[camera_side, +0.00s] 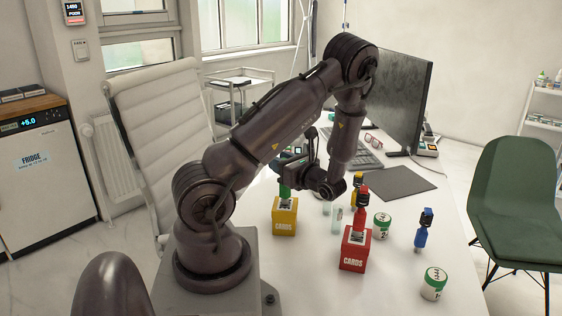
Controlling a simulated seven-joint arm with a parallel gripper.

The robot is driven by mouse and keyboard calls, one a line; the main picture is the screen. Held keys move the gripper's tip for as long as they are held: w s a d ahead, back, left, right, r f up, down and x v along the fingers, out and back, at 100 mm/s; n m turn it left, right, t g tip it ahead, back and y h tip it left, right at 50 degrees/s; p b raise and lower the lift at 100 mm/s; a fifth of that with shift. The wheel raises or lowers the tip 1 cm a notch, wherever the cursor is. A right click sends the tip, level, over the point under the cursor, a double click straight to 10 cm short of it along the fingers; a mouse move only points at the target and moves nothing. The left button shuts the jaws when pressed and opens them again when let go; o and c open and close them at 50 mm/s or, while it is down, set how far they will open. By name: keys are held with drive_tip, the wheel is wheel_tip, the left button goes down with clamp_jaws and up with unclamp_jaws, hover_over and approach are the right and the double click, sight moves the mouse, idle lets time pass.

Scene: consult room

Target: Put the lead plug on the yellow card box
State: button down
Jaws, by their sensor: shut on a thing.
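The yellow card box (284,222) stands on the white table in front of my arm. A green plug (285,191) is upright at the top of this box. My gripper (286,178) is shut on the green plug from above; its fingers are small here and partly hidden by my wrist. I cannot tell whether the plug's lower end rests on the box or hovers just over it. A red plug (360,200) stands on the red card box (353,256). A blue plug (422,236) stands on the table to the right.
Green-and-white jars stand near the red box (382,227) and at the front right (433,285). A small clear vial (337,218) stands between the boxes. A dark mat (402,183), a keyboard (360,155) and a monitor (400,100) are behind.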

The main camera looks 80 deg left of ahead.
drive_tip(key=c, duration=0.8)
unclamp_jaws()
drive_tip(key=shift+f, duration=0.1)
drive_tip(key=shift+w+d+r, duration=0.4)
drive_tip(key=shift+w+d, duration=0.1)
drive_tip(key=shift+d, duration=0.15)
drive_tip(key=shift+w+d+r, duration=0.35)
drive_tip(key=shift+w+d, duration=0.1)
drive_tip(key=shift+d, duration=0.15)
wheel_tip(320, 180, up, 6)
drive_tip(key=shift+f, duration=0.2)
drive_tip(key=w+d+r+n+t+h, duration=0.1)
drive_tip(key=d+r+n+t+h, duration=0.2)
drive_tip(key=d, duration=0.7)
drive_tip(key=w+d+r+n+t+h, duration=0.1)
drive_tip(key=d+r+n+t+h, duration=0.3)
drive_tip(key=d, duration=0.5)
drive_tip(key=w+d+r+n+t+h, duration=0.1)
drive_tip(key=d+r+n+t+h, duration=0.2)
drive_tip(key=d+t+h, duration=0.4)
drive_tip(key=d+t, duration=0.2)
drive_tip(key=d, duration=0.1)
drive_tip(key=shift+w+d+r+n+h, duration=0.2)
drive_tip(key=shift+d+n+h, duration=0.1)
drive_tip(key=shift+n, duration=0.1)
